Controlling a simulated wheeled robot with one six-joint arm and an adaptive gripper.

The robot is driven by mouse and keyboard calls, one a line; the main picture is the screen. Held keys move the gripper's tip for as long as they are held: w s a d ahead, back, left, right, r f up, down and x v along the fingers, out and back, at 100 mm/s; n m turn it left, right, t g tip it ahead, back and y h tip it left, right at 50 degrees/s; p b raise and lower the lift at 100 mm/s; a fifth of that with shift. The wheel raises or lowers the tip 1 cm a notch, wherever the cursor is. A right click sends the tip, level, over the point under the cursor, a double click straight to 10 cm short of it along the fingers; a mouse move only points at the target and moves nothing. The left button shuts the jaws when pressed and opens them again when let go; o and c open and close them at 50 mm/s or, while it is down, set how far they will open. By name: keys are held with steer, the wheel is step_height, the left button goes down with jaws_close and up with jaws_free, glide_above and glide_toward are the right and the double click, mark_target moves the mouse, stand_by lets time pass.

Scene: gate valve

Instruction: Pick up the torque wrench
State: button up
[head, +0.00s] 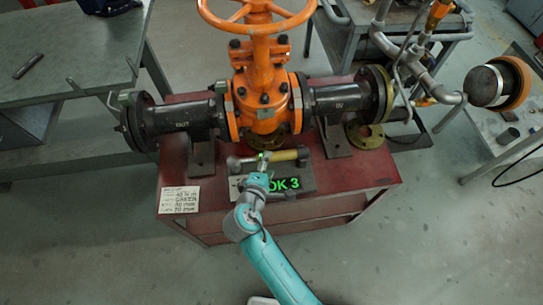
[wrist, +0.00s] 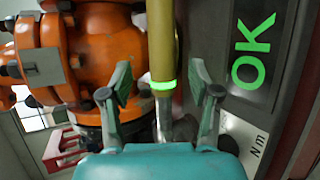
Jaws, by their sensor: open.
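The torque wrench (head: 285,155) lies across the top of a dark grey unit on the red cabinet, in front of the orange valve. It has a yellow handle, a glowing green ring and a metal shaft. In the wrist view the wrench (wrist: 162,45) runs upright between the two fingers. My gripper (wrist: 160,88) is open, with a finger on each side of the wrench near the green ring and a visible gap on both sides. In the head view my gripper (head: 261,168) is at the wrench's left half and partly hides it and the unit.
A paper note (head: 179,200) lies at the front left of the red cabinet (head: 350,185). The cabinet top's front right is clear.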

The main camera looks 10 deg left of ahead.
mark_target(272, 160)
steer(key=shift+x, duration=2.7)
steer(key=shift+s+d+f, duration=0.1)
steer(key=shift+d, duration=0.05)
jaws_close()
